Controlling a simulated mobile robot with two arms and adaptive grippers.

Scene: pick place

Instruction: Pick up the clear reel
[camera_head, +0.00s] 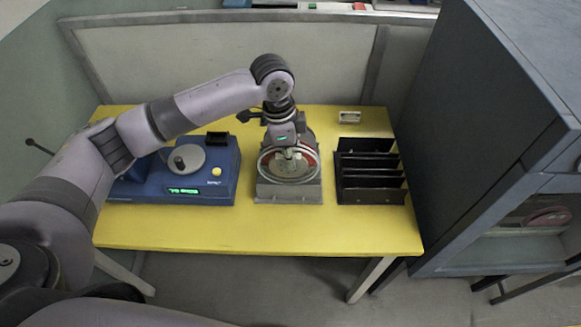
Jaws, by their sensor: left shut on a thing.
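The clear reel (272,174) is a round, see-through disc with a pale rim, at the grey stand in the middle of the yellow table. My left gripper (289,156) reaches down from above and is shut on the clear reel near its centre. The gripper hides part of the reel's middle. I cannot tell whether the reel touches the stand (290,194) or is a little off it. Red shows through or behind the reel. My right gripper is not in view.
A blue device (220,190) with a round grey knob and green display stands left of the stand. A black slotted rack (369,194) stands to the right, with a small pale block (350,117) behind. A grey cabinet (480,110) borders the right. The yellow table's (260,232) front strip is clear.

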